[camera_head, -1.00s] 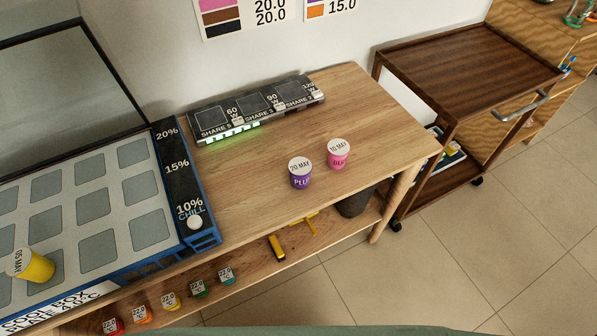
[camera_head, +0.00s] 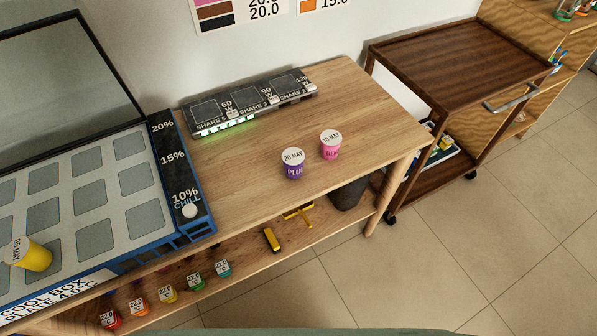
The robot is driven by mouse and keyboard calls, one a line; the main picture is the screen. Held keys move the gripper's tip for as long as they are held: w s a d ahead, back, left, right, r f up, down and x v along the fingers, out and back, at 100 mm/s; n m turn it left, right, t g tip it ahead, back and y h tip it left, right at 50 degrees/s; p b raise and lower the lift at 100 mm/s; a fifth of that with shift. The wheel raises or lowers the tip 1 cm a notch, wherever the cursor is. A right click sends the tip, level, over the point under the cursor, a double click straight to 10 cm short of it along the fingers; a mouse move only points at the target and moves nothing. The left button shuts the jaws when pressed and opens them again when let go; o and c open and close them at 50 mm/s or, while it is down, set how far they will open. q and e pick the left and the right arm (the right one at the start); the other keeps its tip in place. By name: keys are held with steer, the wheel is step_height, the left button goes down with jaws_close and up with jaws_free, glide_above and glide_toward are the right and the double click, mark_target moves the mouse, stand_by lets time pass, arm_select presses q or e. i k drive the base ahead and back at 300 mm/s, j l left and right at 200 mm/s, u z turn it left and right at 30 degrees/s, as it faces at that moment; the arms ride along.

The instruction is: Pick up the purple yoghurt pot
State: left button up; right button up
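The purple yoghurt pot (camera_head: 293,168) stands upright on the wooden table top (camera_head: 240,190), right of its middle. Its white lid reads 20 MAY and its side reads PLUM. A pink pot (camera_head: 330,147) with a lid reading 10 MAY stands just to its right and slightly behind, apart from it. Neither of my grippers shows in the head view.
A blue cool box (camera_head: 95,235) with a yellow pot (camera_head: 32,255) on its plate fills the left. A black share panel (camera_head: 250,102) lies along the back. Several small coloured pots and a yellow tool (camera_head: 271,240) are on the lower shelf. A dark trolley (camera_head: 450,70) stands at right.

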mark_target(293, 158)
steer(key=k+l+z, duration=0.1)
steer(key=k+l, duration=0.25)
steer(key=k, duration=0.25)
steer(key=k+l+z, duration=0.1)
steer(key=k+l, duration=0.3)
steer(key=k, duration=0.15)
